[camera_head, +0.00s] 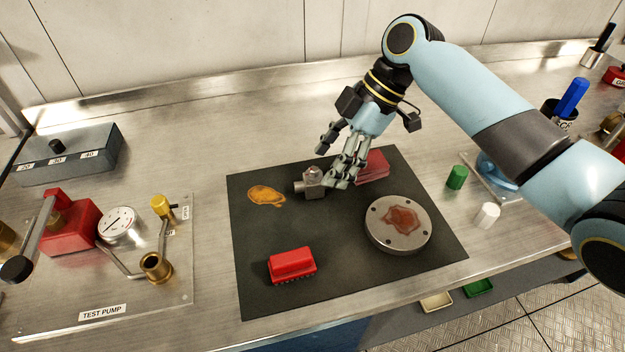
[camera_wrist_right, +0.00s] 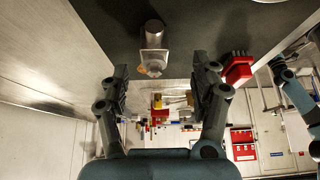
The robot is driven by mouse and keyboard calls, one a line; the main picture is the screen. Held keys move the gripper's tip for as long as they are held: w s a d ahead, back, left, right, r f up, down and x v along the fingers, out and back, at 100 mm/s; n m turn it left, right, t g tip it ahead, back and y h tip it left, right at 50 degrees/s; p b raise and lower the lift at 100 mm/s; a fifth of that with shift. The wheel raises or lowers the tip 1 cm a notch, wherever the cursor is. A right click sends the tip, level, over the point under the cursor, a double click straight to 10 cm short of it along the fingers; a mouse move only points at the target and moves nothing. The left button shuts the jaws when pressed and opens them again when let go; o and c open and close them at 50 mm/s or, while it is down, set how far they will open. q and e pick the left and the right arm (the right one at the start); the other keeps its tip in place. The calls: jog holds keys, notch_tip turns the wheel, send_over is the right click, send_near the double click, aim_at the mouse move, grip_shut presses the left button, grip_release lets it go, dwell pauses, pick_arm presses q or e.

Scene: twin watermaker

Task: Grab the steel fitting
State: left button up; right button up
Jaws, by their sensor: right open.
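The steel fitting (camera_head: 312,180) is a small grey metal piece with a short round stub. It lies on the dark mat (camera_head: 345,275) toward its back edge. My right gripper (camera_head: 334,168) is open, above the mat just right of the fitting and close to it. In the wrist view the fitting (camera_wrist_right: 153,40) sits a little past the fingertips, roughly between the two open fingers (camera_wrist_right: 160,82). Nothing is held. Whether a finger touches the fitting cannot be told. My left gripper is not seen in the head view.
A red block (camera_head: 373,166) lies right behind the gripper. A round steel flange (camera_head: 398,222) with a rusty patch, a red brush (camera_head: 292,264) and an orange-brown stain (camera_head: 266,195) are on the mat. The test pump plate (camera_head: 180,285) stands left. Green (camera_head: 457,177) and white (camera_head: 487,215) caps stand right.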

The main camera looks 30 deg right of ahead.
aim_at(319, 172)
jog(key=shift+w+a+f, duration=0.15)
jog(key=shift+a+f, duration=0.05)
jog(key=shift+f, duration=0.1)
jog(key=x, duration=0.3)
jog(key=p+x, duration=0.1)
jog(key=x, duration=0.1)
jog(key=shift+w, duration=0.25)
jog(key=shift+c, duration=0.8)
jog(key=c, duration=0.4)
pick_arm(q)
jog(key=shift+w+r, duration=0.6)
pick_arm(e)
grip_shut()
